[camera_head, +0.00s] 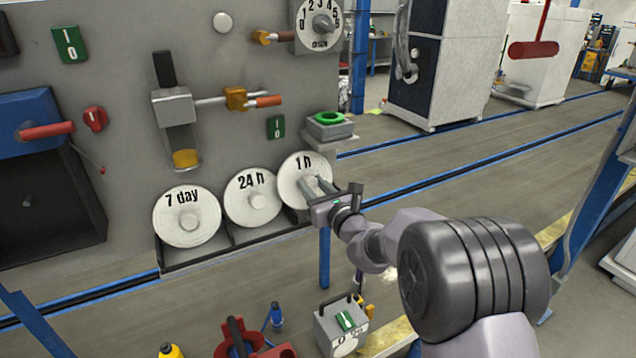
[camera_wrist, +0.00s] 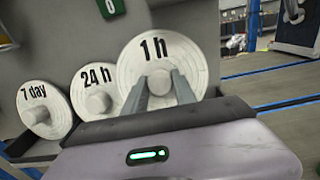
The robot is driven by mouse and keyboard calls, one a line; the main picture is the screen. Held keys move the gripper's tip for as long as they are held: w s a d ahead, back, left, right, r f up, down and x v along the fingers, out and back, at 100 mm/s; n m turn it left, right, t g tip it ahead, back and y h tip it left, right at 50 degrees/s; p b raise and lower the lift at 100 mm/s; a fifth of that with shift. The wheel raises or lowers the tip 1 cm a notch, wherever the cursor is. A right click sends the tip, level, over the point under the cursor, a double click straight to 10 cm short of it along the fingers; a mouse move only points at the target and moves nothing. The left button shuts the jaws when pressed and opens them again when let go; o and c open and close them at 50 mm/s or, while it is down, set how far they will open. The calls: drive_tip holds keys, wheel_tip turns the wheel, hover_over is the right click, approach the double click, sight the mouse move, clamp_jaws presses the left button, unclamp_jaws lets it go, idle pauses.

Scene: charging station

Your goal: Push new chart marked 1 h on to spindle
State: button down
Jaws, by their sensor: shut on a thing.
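The round white chart marked 1 h (camera_head: 289,180) stands at the right end of a dark rack on the panel, and it also shows in the wrist view (camera_wrist: 134,70). My gripper (camera_head: 316,185) reaches it from the right front. In the wrist view its fingers (camera_wrist: 160,92) are shut on the chart's central hub. The chart is upright in its rack slot. A small dark stub (camera_head: 27,201) is inside the dark open box at the far left; I cannot tell whether it is the spindle.
The 24 h chart (camera_head: 241,207) and 7 day chart (camera_head: 175,217) stand left of it in the rack (camera_head: 232,242). A valve with a sight glass (camera_head: 184,140) juts from the panel above. A green-topped block (camera_head: 330,127) is close at upper right. Open floor lies right.

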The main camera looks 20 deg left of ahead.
drive_tip(key=s+d+r+p, duration=0.1)
drive_tip(key=s+r+p, duration=0.5)
drive_tip(key=s+r, duration=0.4)
drive_tip(key=shift+s, duration=0.5)
